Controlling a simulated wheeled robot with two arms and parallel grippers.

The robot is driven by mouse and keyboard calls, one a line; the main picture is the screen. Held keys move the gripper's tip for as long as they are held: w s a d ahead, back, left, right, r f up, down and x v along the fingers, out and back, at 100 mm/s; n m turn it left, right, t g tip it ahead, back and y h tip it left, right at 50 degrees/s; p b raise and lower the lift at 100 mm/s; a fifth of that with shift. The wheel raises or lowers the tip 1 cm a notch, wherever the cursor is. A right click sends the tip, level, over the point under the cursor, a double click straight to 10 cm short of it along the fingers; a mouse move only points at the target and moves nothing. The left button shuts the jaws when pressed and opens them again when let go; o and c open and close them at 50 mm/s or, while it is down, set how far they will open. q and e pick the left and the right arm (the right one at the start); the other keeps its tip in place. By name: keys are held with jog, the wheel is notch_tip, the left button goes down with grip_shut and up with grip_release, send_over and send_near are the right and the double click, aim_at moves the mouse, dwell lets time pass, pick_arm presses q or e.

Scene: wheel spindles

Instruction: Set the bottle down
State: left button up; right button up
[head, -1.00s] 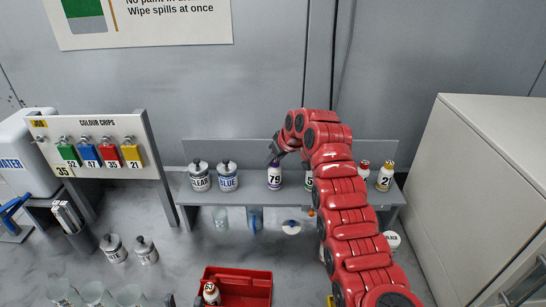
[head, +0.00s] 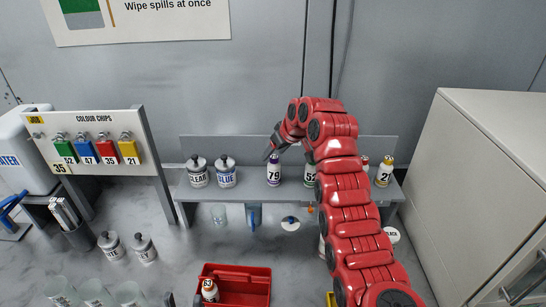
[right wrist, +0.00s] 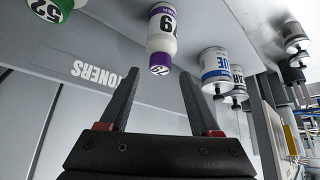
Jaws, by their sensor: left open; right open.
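A white bottle numbered 79 with a purple cap (head: 274,173) stands upright on the grey shelf (head: 238,191). My right gripper (head: 269,154) is open and empty, just above this bottle in the head view. In the right wrist view, the two fingers (right wrist: 158,92) are apart and the bottle (right wrist: 162,38) appears upside down beyond their tips, clear of them. The tips of what appears to be my left gripper (head: 183,299) show at the bottom edge, apart, beside the red tray; most of it is out of frame.
On the shelf, CLEAR (head: 198,173) and BLUE (head: 226,173) tins stand left of bottle 79. Bottle 52 (head: 310,174) and bottle 21 (head: 384,172) stand right. An orange-capped bottle (head: 210,290) stands in the red tray (head: 247,288). A cabinet (head: 465,190) is at right.

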jog(key=b+v, duration=0.2)
jog(key=v, duration=0.8)
jog(key=shift+b, duration=0.35)
jog(key=shift+f, duration=0.15)
